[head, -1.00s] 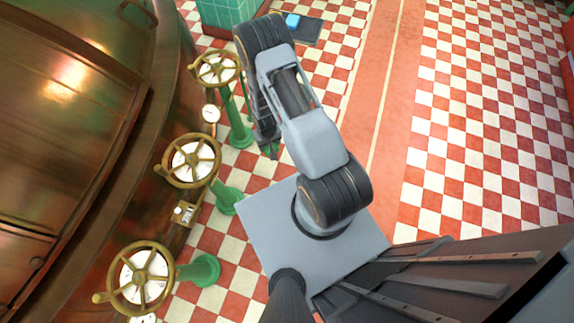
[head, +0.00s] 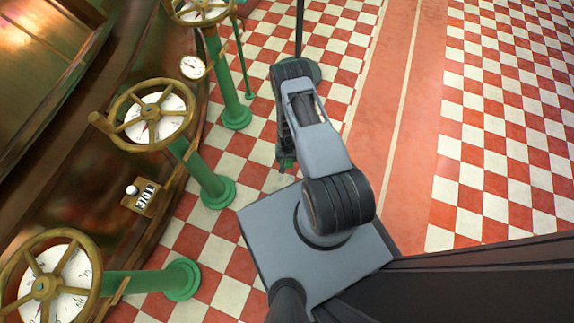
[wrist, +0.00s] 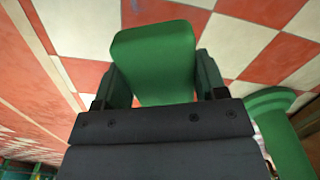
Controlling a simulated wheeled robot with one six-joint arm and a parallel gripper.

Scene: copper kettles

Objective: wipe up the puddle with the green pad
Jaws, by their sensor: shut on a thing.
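The green pad (wrist: 155,62) is held in my gripper (wrist: 160,82), between two dark green fingers, in the wrist view. It stands out ahead of the fingers, over the red and white tiles; whether it touches the floor I cannot tell. In the head view my gripper (head: 286,162) hangs low beside my forearm, just past the grey base, with a bit of green at its tip. I cannot make out the puddle clearly in either view.
Brass handwheels with dials (head: 150,115) on green pedestals (head: 215,190) line the left, before a large copper vessel (head: 40,70). A green round base (head: 312,72) with a dark pole stands beyond my arm. A green pedestal (wrist: 280,130) is close right in the wrist view. Tiles at right are clear.

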